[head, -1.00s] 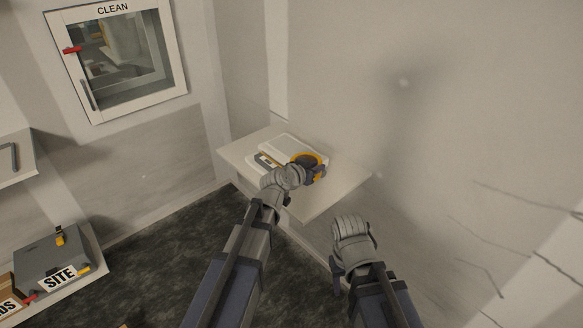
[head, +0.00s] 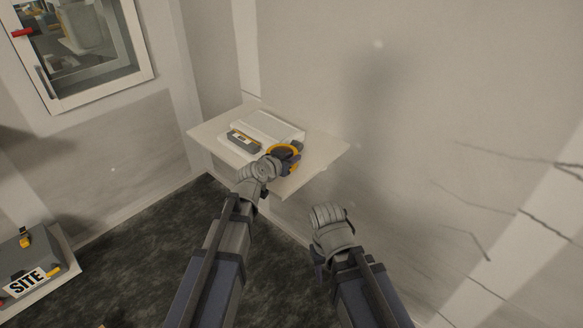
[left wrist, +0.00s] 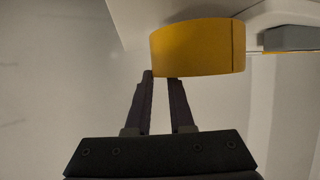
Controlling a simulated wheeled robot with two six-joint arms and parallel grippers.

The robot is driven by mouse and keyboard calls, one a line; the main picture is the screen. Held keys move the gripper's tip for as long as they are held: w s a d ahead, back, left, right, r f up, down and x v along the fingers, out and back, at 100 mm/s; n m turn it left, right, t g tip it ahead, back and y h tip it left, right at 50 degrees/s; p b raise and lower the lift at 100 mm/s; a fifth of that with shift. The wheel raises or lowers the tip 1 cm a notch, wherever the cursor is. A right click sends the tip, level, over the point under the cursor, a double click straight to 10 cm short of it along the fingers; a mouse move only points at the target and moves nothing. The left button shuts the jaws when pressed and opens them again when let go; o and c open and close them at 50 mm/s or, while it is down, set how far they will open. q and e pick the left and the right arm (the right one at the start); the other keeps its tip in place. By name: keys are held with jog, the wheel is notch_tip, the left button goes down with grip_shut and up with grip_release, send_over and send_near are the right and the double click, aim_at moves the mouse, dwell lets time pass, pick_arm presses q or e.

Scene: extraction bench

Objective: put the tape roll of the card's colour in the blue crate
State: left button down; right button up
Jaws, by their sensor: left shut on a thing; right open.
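A yellow tape roll (head: 284,146) is at the front edge of a white tray on the small wall shelf. In the left wrist view the yellow roll (left wrist: 197,47) is at the fingertips. My left gripper (head: 288,157) is shut on the roll; in the left wrist view its fingers (left wrist: 161,76) are close together at the roll's lower edge. I cannot tell whether the roll still touches the tray. My right gripper (head: 328,214) is open and empty, lower and to the right, in front of the shelf. No card or blue crate is in view.
The wall shelf (head: 318,147) bears a white tray (head: 268,125) with a grey and yellow device (head: 243,140). A grey case marked SITE (head: 22,262) is on a low surface at lower left. A framed window (head: 88,50) is at upper left. Dark floor between is clear.

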pick_arm(q)
notch_tip(320, 180, down, 2)
jog(key=shift+f+b, duration=0.2)
jog(key=shift+b, duration=0.5)
jog(key=shift+r, duration=0.15)
pick_arm(e)
notch_tip(320, 180, down, 2)
jog(key=shift+f, duration=0.1)
jog(key=shift+f, duration=0.1)
pick_arm(q)
jog(key=c, duration=0.8)
grip_release()
